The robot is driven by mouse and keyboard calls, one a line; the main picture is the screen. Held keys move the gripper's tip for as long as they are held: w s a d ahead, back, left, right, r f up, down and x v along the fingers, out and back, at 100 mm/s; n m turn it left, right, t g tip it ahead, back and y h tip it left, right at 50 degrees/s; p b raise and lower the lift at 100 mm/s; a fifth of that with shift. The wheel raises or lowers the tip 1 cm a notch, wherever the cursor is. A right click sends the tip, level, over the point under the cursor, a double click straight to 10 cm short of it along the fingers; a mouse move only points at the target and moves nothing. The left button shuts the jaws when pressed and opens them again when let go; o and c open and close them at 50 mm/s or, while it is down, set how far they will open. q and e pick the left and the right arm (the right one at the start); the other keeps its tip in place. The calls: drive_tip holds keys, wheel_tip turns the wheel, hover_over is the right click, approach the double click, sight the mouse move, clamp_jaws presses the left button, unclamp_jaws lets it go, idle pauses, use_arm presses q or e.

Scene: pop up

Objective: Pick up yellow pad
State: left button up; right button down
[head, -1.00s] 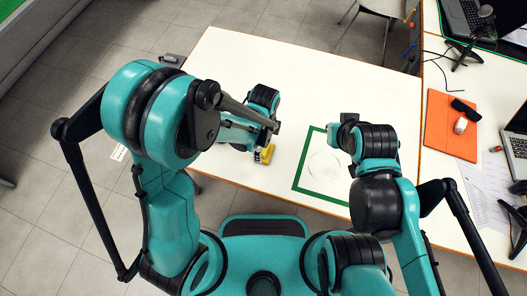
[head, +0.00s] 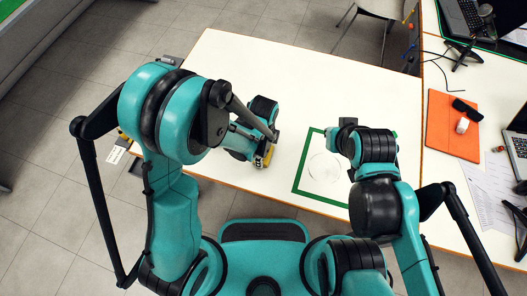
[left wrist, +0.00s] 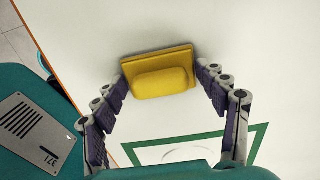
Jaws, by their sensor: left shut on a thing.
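The yellow pad (left wrist: 158,80) is a yellow block with a raised rounded part, between the two fingers of my left gripper (left wrist: 161,68) in the left wrist view. The fingertips close on its left and right ends. In the head view a small part of the yellow pad (head: 269,155) shows at the left gripper (head: 262,160), near the table's front edge. My arm hides the rest, and I cannot tell how high it is above the table. My right gripper (head: 348,124) is over the table to the right; its fingers are hidden.
The white table (head: 300,70) is mostly clear. A green square outline (head: 303,172) with a faint round transparent thing (head: 324,167) lies right of the pad. An orange folder (head: 447,125), dark glasses (head: 467,109) and laptops are on the right-hand desk.

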use_arm(q)
drive_tip(key=shift+r, duration=0.1)
wheel_tip(320, 180, up, 5)
drive_tip(key=p, duration=0.2)
drive_tip(key=shift+s+d+p, duration=0.1)
drive_tip(key=shift+p, duration=0.2)
drive_tip(key=s+d+r+p, duration=0.3)
drive_tip(key=s+d+r, duration=0.2)
drive_tip(key=s+d, duration=0.2)
drive_tip(key=shift+s+d+r, duration=0.25)
drive_tip(key=shift+s+r, duration=0.15)
drive_tip(key=shift+s, duration=0.4)
